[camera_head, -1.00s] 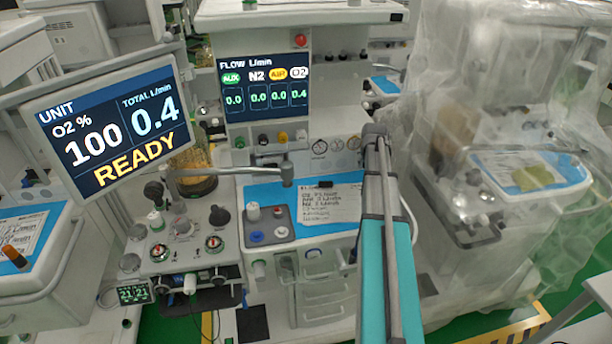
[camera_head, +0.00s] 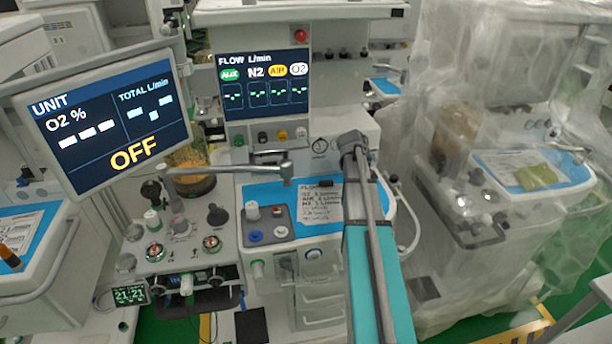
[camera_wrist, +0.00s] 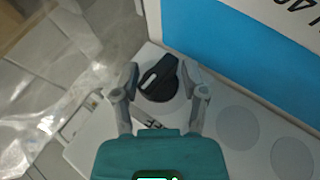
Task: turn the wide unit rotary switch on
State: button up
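A black rotary switch (camera_wrist: 159,80) with a pale mark on its grip shows in the wrist view, on a white panel beside a blue surface. Part of a printed label, seemingly ending in "FF", lies just below it. My gripper (camera_wrist: 164,88) is open, with one finger on each side of the switch; I cannot tell whether either finger touches it. In the head view the tilted unit screen (camera_head: 105,125) reads "OFF", with dashes for O2 and total flow. The flow screen (camera_head: 266,85) also shows dashes. My gripper and this switch cannot be made out in the head view.
A machine with a blue worktop (camera_head: 262,192), a written card (camera_head: 343,203) and a jointed metal arm (camera_head: 235,170) stands in the middle. A plastic-draped cart (camera_head: 460,150) stands at right. Knobs and gauges (camera_head: 180,235) fill the left panel. Green floor shows between the carts.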

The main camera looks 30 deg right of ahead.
jog(key=p+v, duration=1)
jog(key=v, duration=0.4)
jog(key=s+a+y+p, duration=0.2)
jog(key=a, duration=0.8)
jog(key=s+a+g+y+p, duration=0.1)
jog(key=s+a+y+p, duration=0.1)
jog(key=a, duration=0.7)
jog(key=shift+s+a+r, duration=0.25)
jog(key=shift+s+a, duration=0.15)
jog(key=shift+s, duration=0.25)
jog(key=shift+d, duration=0.1)
jog(key=w+d+r+t+y, duration=0.1)
jog(key=d, duration=1.3)
jog(key=w+d+r+m+t+y+p, duration=0.1)
jog(key=w+d+y, duration=0.1)
jog(key=d, duration=1.2)
jog(key=shift+w+m+t, duration=0.25)
jog(key=shift+m+t, duration=0.05)
jog(key=shift+a+f, duration=0.1)
jog(key=shift+f, duration=0.15)
jog(key=b+x, duration=1.2)
jog(key=x, duration=0.1)
jog(key=shift+w+f, duration=0.1)
jog(key=shift+f, duration=0.1)
